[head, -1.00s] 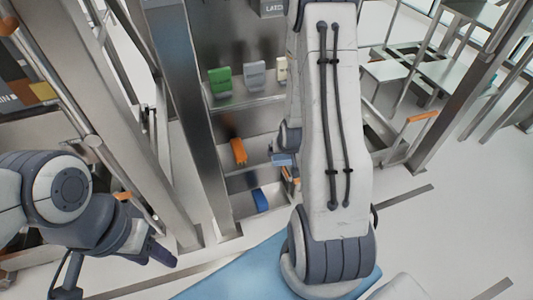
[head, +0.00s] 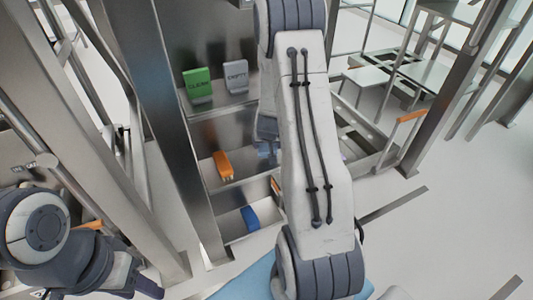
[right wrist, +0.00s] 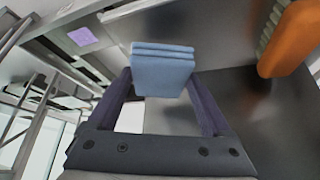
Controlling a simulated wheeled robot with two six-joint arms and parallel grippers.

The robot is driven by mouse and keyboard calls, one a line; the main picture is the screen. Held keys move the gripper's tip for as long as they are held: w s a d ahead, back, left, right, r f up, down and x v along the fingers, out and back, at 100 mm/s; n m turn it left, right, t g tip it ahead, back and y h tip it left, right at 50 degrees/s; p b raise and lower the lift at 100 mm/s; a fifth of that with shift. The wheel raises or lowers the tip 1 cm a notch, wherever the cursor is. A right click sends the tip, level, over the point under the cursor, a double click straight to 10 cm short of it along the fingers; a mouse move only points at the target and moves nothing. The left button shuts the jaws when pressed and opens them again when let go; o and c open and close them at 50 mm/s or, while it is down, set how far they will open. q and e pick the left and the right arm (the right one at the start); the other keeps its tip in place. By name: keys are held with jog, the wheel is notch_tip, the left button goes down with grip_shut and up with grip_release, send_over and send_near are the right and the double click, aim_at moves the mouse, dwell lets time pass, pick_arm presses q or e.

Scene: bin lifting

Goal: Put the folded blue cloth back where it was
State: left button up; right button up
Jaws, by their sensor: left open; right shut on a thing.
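The folded light blue cloth (right wrist: 163,72) is held between the two fingers of my right gripper (right wrist: 162,88) in the right wrist view. In the head view the cloth (head: 268,150) shows only partly, beside my right arm, in front of the middle bin of the metal rack. That arm hides most of the right gripper there. Whether the cloth touches the bin cannot be told. My left gripper (head: 150,290) is open and empty at the bottom left of the head view, away from the rack bins.
The middle bin holds an orange object (head: 223,166), also in the right wrist view (right wrist: 290,40). The lower bin holds a dark blue object (head: 250,218). Green (head: 198,86) and grey (head: 237,77) cards stand above. A steel post (head: 165,120) rises left of the bins.

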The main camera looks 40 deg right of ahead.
aim_at(266, 160)
jog(key=shift+w+f, duration=0.4)
jog(key=shift+w, duration=0.1)
jog(key=shift+f+b, duration=1.1)
jog(key=shift+f, duration=0.8)
jog(key=shift+f, duration=0.2)
jog(key=o, duration=1.1)
jog(key=shift+r, duration=0.1)
jog(key=shift+r, duration=0.1)
